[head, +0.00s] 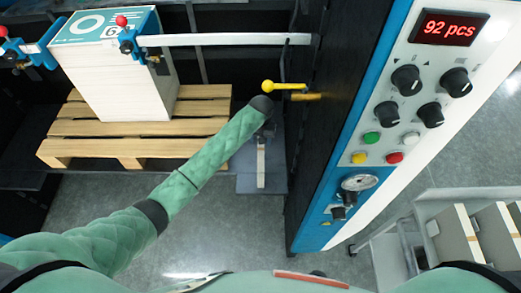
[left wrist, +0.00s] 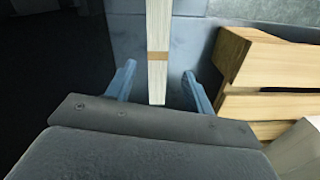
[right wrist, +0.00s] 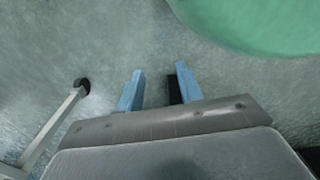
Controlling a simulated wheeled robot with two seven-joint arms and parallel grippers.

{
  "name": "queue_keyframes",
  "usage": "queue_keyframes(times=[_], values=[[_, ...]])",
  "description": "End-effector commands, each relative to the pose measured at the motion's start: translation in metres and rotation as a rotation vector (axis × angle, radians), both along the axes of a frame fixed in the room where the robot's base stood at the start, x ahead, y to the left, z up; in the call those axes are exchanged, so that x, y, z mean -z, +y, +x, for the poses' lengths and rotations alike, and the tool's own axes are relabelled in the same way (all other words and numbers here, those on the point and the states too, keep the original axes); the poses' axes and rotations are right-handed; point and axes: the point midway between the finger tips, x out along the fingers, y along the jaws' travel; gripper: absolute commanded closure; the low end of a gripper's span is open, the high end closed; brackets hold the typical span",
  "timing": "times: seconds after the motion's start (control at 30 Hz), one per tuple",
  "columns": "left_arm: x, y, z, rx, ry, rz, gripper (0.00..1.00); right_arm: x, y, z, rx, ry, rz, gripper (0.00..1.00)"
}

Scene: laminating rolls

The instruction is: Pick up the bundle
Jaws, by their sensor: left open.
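The bundle is a thin cream stack with a brown band, seen on edge in the left wrist view (left wrist: 157,40). In the head view the bundle (head: 261,166) stands upright on a grey plate (head: 244,183). My left gripper (left wrist: 160,88) is open, with one finger on each side of the bundle's near end and visible gaps to both. In the head view my left arm's end hides most of that gripper. My right gripper (right wrist: 160,85) is open and empty above bare floor, and it does not show in the head view.
A wooden pallet (head: 75,128) with a tall paper stack (head: 125,85) is left of the plate. A dark machine side and a control panel (head: 405,110) reading 92 pcs rise at right. A trolley (head: 420,205) with banded bundles (head: 455,240) stands lower right.

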Motion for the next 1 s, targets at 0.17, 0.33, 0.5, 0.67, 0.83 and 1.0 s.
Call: queue_keyframes(times=[0.17,0.33,0.5,0.67,0.83,1.0], values=[[0.003,-0.002,-0.003,-0.096,0.018,-0.017,0.47,0.001,0.004,0.016,-0.001,-0.106,0.022,0.64],[0.003,-0.003,-0.003,-0.178,0.017,-0.018,0.47,-0.001,0.006,0.028,-0.001,-0.164,0.035,0.64],[0.011,-0.002,-0.003,-0.202,0.018,-0.017,0.47,0.002,0.003,0.024,-0.002,-0.166,0.033,0.64],[0.026,-0.002,-0.004,-0.201,0.017,-0.017,0.47,0.009,-0.001,0.018,-0.005,-0.171,0.031,0.64],[0.036,-0.002,-0.006,-0.200,0.018,-0.016,0.47,0.014,-0.005,0.007,-0.007,-0.168,0.028,0.64],[0.053,-0.002,-0.011,-0.199,0.018,-0.016,0.47,0.021,-0.011,-0.018,-0.008,-0.153,0.025,0.64]])
